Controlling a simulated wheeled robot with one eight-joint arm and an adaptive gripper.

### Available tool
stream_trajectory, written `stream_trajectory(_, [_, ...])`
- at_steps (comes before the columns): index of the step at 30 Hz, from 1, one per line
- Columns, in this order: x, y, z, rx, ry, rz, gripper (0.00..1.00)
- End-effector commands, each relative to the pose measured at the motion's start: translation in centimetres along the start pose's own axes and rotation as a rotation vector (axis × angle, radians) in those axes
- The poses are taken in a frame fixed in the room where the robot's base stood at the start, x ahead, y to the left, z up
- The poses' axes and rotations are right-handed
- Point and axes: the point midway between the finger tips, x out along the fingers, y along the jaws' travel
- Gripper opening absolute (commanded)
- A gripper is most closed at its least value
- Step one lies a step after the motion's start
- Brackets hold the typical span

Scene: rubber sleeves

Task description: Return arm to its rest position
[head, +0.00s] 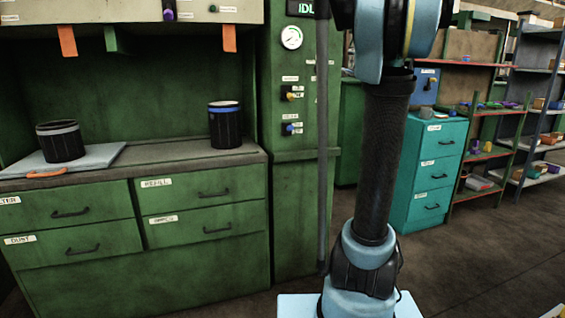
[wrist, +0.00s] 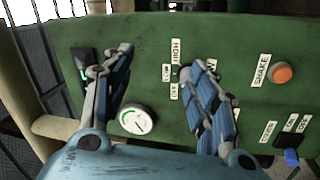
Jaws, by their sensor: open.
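My gripper (wrist: 160,75) shows in the wrist view with its two blue-padded fingers spread apart and nothing between them. It faces a green control panel (wrist: 150,50) with a round gauge (wrist: 138,120), an orange button (wrist: 282,72) labelled SHAKE and a blue knob (wrist: 291,158). A switch with labels such as LOW and HIGH is partly hidden behind the right finger. I cannot tell whether a finger touches the panel. In the head view my arm rises at right of centre and leaves the top of the picture, so the gripper is out of sight there.
A green cabinet (head: 200,285) with labelled drawers stands at left. Its worktop holds a black sleeve with a grey rim (head: 60,144) on a pale board (head: 100,156), and a blue-rimmed one (head: 225,128). A teal drawer unit (head: 437,170) and shelves stand at right. Floor at lower right is clear.

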Motion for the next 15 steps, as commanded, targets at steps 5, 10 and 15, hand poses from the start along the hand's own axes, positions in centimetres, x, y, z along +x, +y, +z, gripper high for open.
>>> stream_trajectory(5, [-4.2, -1.2, 1.3, 0.167, -0.235, 0.06, 0.53])
stream_trajectory(10, [-9.5, -4.9, 3.0, 0.346, -0.462, 0.065, 0.53])
stream_trajectory(15, [-15.8, -10.9, 3.8, 0.531, -0.683, 0.016, 0.53])
